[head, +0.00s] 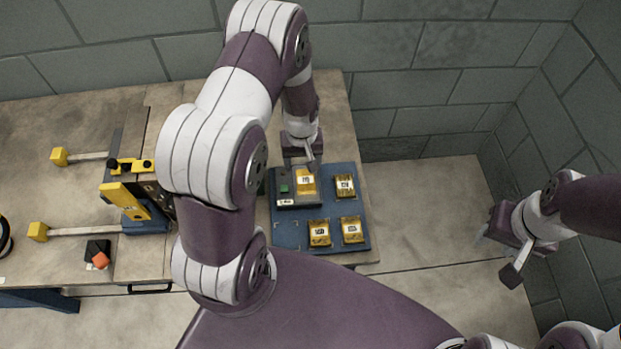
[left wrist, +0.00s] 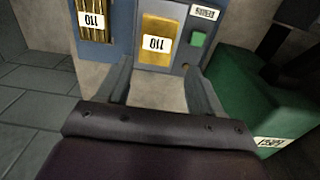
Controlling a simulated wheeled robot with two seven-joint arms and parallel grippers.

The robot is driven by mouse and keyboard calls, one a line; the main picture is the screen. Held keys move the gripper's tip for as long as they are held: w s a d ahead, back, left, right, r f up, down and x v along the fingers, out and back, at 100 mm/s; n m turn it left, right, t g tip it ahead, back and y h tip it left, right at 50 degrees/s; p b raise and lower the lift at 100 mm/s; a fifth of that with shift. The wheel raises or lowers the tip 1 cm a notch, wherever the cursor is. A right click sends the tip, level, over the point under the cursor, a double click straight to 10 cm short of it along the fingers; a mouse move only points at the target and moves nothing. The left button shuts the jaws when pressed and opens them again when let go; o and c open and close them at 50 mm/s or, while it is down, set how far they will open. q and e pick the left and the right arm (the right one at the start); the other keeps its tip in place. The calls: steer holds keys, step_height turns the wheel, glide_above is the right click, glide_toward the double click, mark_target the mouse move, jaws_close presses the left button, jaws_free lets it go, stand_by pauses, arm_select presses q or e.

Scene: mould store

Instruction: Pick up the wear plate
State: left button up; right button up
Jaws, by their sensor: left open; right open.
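Several gold pieces with white labels lie on a blue board (head: 288,238). A flat gold plate (head: 306,187) sits in a grey holder (head: 284,173) with a green button; it looks like the wear plate. In the left wrist view this plate (left wrist: 152,54), labelled 110, lies just beyond my fingertips, between their lines. My left gripper (head: 303,160) is open and empty at the plate's far edge, not around it as far as I can see. It also shows in the left wrist view (left wrist: 160,75). My right gripper (head: 497,257) is open and empty, far right of the board.
Ribbed gold pieces (head: 345,186) stand beside the holder and nearer me (head: 320,240). A yellow and grey fixture (head: 130,200) stands left on the table (head: 60,120). A green box (left wrist: 245,95) is close to one finger in the wrist view.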

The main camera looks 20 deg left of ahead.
mark_target(306, 177)
arm_select(q)
steer(key=f, duration=0.4)
steer(key=f+p, duration=0.1)
steer(key=f, duration=0.1)
steer(key=shift+w+d+f, duration=0.1)
steer(key=shift+d+f, duration=0.15)
steer(key=shift+f, duration=0.15)
steer(key=shift+d, duration=0.1)
steer(key=c, duration=0.5)
steer(key=shift+w, duration=0.1)
jaws_close()
